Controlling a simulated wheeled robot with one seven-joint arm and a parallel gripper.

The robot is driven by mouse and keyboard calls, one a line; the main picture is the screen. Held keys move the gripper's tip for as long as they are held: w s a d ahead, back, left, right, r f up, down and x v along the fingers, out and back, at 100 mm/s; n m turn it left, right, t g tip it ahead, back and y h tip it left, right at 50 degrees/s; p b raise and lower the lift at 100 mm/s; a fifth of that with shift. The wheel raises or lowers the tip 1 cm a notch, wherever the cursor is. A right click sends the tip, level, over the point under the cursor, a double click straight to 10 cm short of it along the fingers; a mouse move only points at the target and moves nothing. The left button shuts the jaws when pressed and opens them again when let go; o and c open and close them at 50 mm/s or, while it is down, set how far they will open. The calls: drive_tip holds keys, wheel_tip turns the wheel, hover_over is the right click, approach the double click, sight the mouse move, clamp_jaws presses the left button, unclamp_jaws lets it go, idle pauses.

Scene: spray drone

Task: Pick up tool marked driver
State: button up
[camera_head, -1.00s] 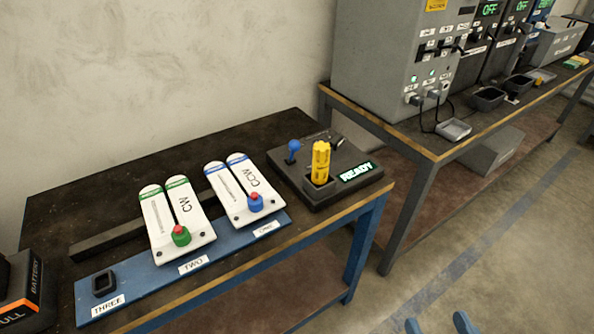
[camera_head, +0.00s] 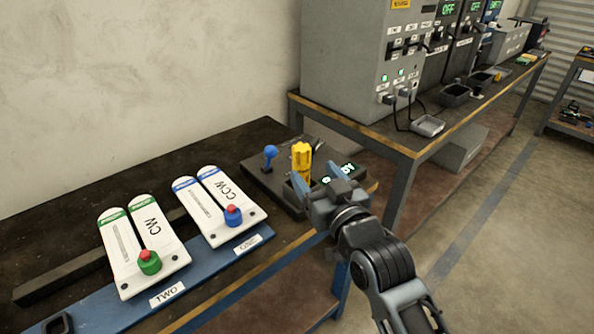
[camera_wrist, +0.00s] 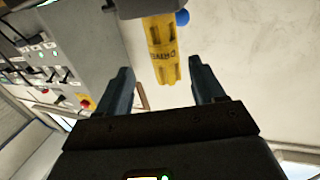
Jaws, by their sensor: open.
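The yellow driver (camera_head: 301,163) stands upright in a dark base block at the right end of the near bench. In the wrist view the driver (camera_wrist: 162,50) shows the lettering DRIVER and lies ahead of the fingers, near the middle of the gap. My gripper (camera_head: 318,172) is in front of the driver in the head view, with its blue fingers apart. In the wrist view my open gripper (camera_wrist: 163,82) holds nothing. Whether a finger touches the driver cannot be told.
The base block (camera_head: 262,180) also bears a blue-topped knob (camera_head: 270,155) and a green display partly hidden by my gripper. White CW (camera_head: 140,240) and CCW (camera_head: 218,205) pieces stand on a blue strip to the left. A grey cabinet (camera_head: 350,60) stands behind right.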

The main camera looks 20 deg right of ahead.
sight(305, 165)
drive_tip(key=w, duration=0.6)
drive_tip(key=shift+a+r+p, duration=0.2)
drive_tip(key=shift+a+p, duration=0.15)
drive_tip(key=shift+p, duration=0.05)
drive_tip(key=shift+s, duration=0.1)
drive_tip(key=c, duration=1.2)
drive_tip(key=shift+c, duration=0.3)
drive_tip(key=shift+r, duration=0.1)
clamp_jaws()
